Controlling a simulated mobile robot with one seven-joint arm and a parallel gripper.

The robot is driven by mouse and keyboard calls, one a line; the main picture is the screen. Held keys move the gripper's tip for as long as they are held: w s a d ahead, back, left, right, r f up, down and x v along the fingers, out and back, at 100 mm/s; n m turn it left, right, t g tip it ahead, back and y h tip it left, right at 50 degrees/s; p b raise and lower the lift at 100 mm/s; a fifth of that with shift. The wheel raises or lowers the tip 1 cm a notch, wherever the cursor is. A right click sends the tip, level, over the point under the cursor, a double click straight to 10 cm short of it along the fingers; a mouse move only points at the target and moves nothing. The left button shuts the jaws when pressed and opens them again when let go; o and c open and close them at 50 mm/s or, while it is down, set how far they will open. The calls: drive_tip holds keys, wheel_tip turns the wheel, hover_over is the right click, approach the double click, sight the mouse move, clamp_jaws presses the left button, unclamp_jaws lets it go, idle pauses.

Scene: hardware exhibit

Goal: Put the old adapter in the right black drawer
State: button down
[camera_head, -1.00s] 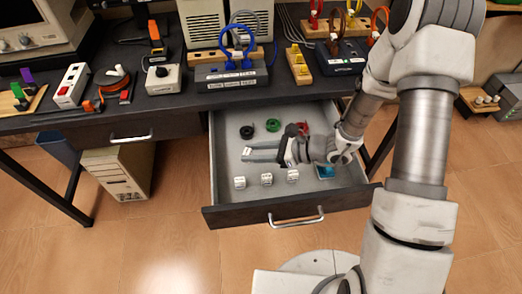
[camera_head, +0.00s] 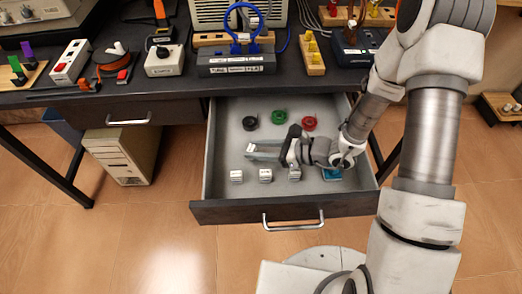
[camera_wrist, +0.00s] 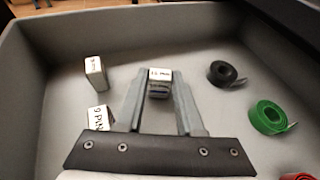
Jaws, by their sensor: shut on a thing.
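The right black drawer (camera_head: 225,211) is pulled open below the bench, with a grey inside. My gripper (camera_head: 251,149) is inside it, reaching left over the drawer floor. In the wrist view my gripper (camera_wrist: 160,92) is shut on a small adapter (camera_wrist: 159,76) with a white label, between the fingertips. Its label is too blurred to read surely. Whether the adapter touches the drawer floor is unclear. Several similar small adapters lie along the drawer's front, such as a white one (camera_head: 236,176) and another (camera_head: 265,175).
A black coil (camera_head: 250,123), a green coil (camera_head: 274,124) and a red coil (camera_head: 309,123) lie at the drawer's back. A blue item (camera_head: 332,174) lies at the right, partly under my arm. The bench top (camera_head: 190,87) overhangs the drawer's rear.

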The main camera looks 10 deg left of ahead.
drive_tip(key=shift+f, duration=0.15)
drive_tip(key=c, duration=0.5)
unclamp_jaws()
drive_tip(key=shift+c, duration=0.2)
